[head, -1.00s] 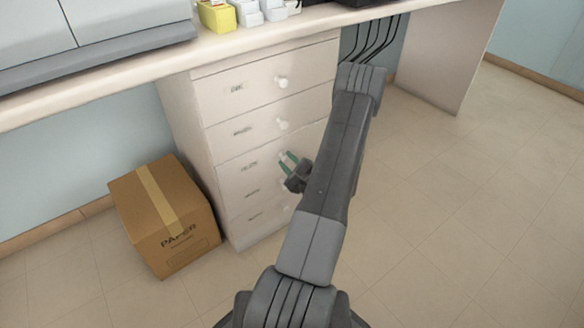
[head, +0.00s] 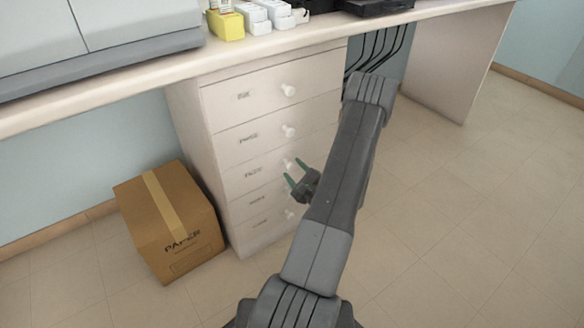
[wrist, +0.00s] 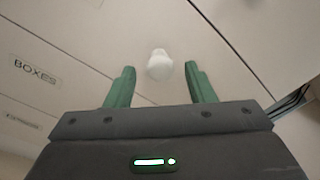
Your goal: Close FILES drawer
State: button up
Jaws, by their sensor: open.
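The white drawer unit (head: 222,190) stands under the counter with a stack of labelled drawers. All fronts look about flush in the head view. The labels there are too blurred to tell which reads FILES; the top drawer (head: 265,95) has a short label. My gripper (head: 296,172) is open and empty, in front of the middle drawer near its round knob (head: 291,164). In the wrist view a white knob (wrist: 160,65) shows between and beyond the green fingertips (wrist: 161,78), with no visible contact. A label (wrist: 34,69) at the left reads BOXES.
A cardboard box (head: 170,222) marked PAPER stands on the floor left of the drawers. The counter (head: 270,44) overhangs the unit and carries a yellow box (head: 226,25) and white boxes. The floor to the right is open.

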jog(key=p+v, duration=0.1)
jog(key=v, duration=1)
jog(key=shift+s+d, duration=0.15)
jog(key=shift+s, duration=0.15)
jog(key=shift+w, duration=0.1)
jog(key=b+x, duration=0.1)
jog(key=x, duration=1.2)
jog(key=shift+w+a+b, duration=0.2)
jog(key=shift+w+b, duration=0.05)
jog(key=shift+b, duration=0.1)
jog(key=shift+s+d, duration=0.4)
